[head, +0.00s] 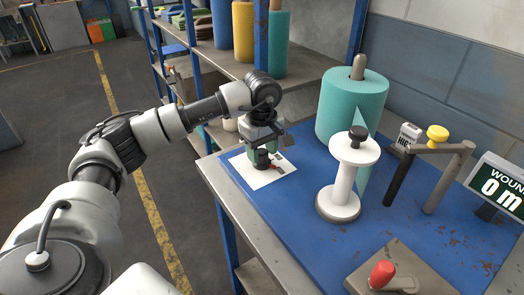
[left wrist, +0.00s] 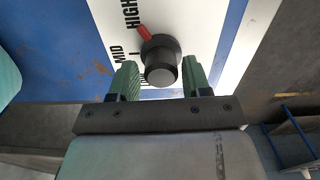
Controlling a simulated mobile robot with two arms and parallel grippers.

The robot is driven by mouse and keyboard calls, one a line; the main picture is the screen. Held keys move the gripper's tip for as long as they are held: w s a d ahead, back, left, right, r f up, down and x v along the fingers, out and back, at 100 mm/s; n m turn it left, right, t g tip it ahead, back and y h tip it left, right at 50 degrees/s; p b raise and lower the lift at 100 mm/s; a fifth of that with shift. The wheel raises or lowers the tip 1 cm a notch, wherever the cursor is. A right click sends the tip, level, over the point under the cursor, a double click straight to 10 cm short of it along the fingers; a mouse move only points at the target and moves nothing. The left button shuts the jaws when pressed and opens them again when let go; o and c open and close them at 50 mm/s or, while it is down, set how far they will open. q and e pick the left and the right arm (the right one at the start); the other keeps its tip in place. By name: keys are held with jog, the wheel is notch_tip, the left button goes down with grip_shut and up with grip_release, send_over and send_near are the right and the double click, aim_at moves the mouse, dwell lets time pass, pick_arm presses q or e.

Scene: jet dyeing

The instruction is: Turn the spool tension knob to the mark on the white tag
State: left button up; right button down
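A black tension knob (left wrist: 160,60) with a red pointer (left wrist: 145,33) sits on a white plate (left wrist: 200,20) lettered HIGH and MID; a lower label is partly hidden. The pointer is turned toward the HIGH lettering. My left gripper (left wrist: 159,72) is open, its two green fingers on either side of the knob's near end; I cannot tell whether they touch it. In the head view, my left gripper (head: 264,150) is over the white plate (head: 250,178) at the table's left edge. A small white tag (head: 408,136) with dark lettering, too small to read surely, stands at the back. My right gripper is out of view.
On the blue table (head: 300,215) stand a teal yarn cone (head: 350,98), a white spool (head: 350,178), a frame with a yellow knob (head: 437,135), a display reading 0 m (head: 500,188) and a red-knobbed lever (head: 383,272). Shelves (head: 215,65) stand behind my left arm.

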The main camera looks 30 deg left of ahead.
aim_at(261, 151)
pick_arm(q)
jog(key=shift+o, duration=0.9)
jog(key=shift+f, duration=0.15)
notch_tip(261, 151, up, 11)
jog(key=shift+b, duration=0.35)
jog(key=shift+f, duration=0.1)
